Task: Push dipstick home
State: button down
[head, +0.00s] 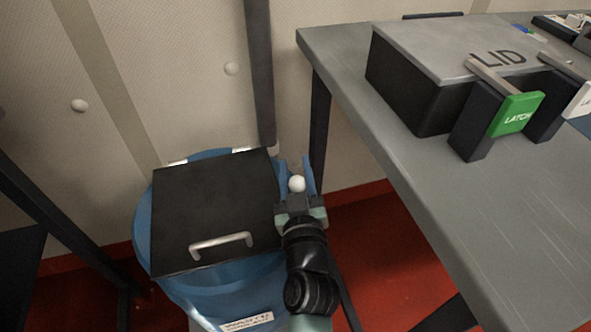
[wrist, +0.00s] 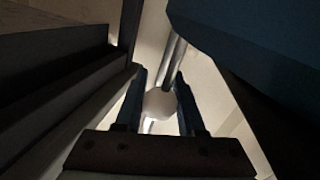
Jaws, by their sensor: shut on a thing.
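A round white knob (head: 297,184), which I take to be the top of the dipstick, sits between the two blue fingers of my gripper (head: 297,174). My gripper is shut on it, just right of the blue drum. In the wrist view the white knob (wrist: 160,103) shows between the fingertips of my gripper (wrist: 163,98). A grey rod shows beyond the knob there, but I cannot tell whether it joins it. The dipstick's shaft and whatever it enters are hidden in the head view.
A blue drum (head: 187,291) with a waste label stands left of my gripper, under a black lid (head: 215,207) with a metal handle. A grey table (head: 465,225) at right carries a black lidded box (head: 400,90) and a green latch (head: 517,114). A dark post (head: 259,75) stands behind.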

jog(key=shift+f, duration=0.4)
jog(key=c, duration=0.5)
grip_release()
jog(key=shift+r, duration=0.15)
jog(key=shift+s+d+b, duration=0.25)
jog(key=shift+s, duration=1.9)
jog(key=shift+s+d+b, duration=0.2)
jog(key=shift+s+d, duration=0.05)
jog(key=shift+s, duration=1.9)
jog(key=shift+s+d+b, duration=0.25)
jog(key=shift+s, duration=1.9)
